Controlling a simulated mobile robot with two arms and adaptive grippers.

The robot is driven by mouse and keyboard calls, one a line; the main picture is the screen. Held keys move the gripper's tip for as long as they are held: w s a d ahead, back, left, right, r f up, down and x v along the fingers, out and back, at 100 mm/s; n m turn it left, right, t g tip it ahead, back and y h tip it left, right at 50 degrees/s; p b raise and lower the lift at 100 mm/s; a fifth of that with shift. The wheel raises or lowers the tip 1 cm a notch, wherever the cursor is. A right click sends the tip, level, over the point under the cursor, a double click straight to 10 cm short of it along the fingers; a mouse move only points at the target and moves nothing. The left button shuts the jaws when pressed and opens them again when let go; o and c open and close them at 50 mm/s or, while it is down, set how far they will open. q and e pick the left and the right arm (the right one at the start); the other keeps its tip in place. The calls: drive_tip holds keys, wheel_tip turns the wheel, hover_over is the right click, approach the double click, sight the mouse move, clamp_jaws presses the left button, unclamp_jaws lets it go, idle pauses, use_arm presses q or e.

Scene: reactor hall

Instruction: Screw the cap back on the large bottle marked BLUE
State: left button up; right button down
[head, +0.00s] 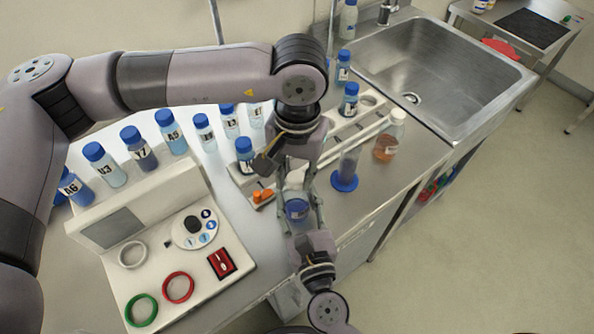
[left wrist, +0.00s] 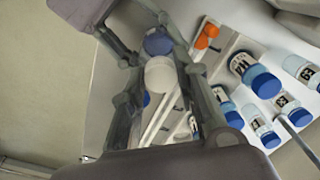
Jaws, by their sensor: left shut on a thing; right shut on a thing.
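The large bottle with blue contents (head: 297,209) is between my two grippers near the front of the bench; no marking on it is readable. My right gripper (head: 302,222) comes from below and is shut on this bottle. A white cap (head: 296,178) is just above it in the head view, between the fingers of my left gripper (head: 297,182), which is shut on it. In the left wrist view the round white cap (left wrist: 160,75) is close to the camera, with the blue of the bottle (left wrist: 158,42) beyond it. I cannot tell whether cap and bottle touch.
A cylinder with a blue foot (head: 344,180) and a white-capped bottle of orange liquid (head: 387,140) stand close on the right. Several blue-capped bottles (head: 172,132) stand behind. A white panel with rings (head: 150,255) is at left, the sink (head: 430,75) at back right.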

use_arm(q)
drive_tip(key=m, duration=0.4)
drive_tip(key=shift+w+a+m, duration=0.1)
drive_tip(key=shift+a+m, duration=0.05)
drive_tip(key=shift+m, duration=0.15)
drive_tip(key=m, duration=0.4)
drive_tip(key=o, duration=0.7)
drive_tip(key=shift+r, duration=2.25)
drive_tip(key=shift+c, duration=0.4)
